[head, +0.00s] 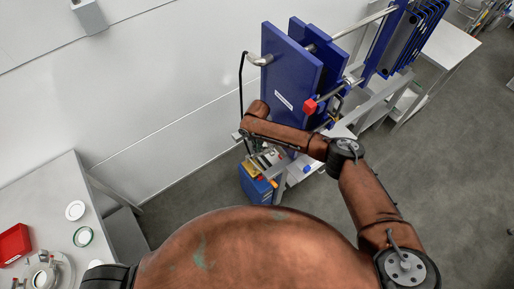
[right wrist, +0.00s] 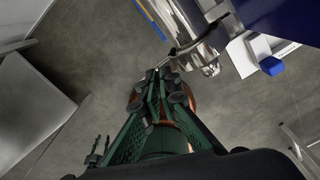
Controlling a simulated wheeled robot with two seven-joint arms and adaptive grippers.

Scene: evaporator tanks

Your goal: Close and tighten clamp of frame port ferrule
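In the head view my right arm reaches the lower front of the blue plate frame (head: 290,72). My right gripper (head: 264,160) is small there, below the brown wrist and among metal parts. In the right wrist view its green fingers converge, and the tips of the right gripper (right wrist: 161,74) look shut. A shiny metal pipe end with a curved piece (right wrist: 198,58) lies just beyond the tips. I cannot tell whether they touch it. I cannot make out the frame port clamp or ferrule clearly in either view. My left gripper is not in view.
A grey table (head: 45,205) at left carries a red box (head: 14,244), small round parts and a round metal fitting. A red knob (head: 310,106) and a pipe stand near my right forearm. A white wall is behind the frame.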

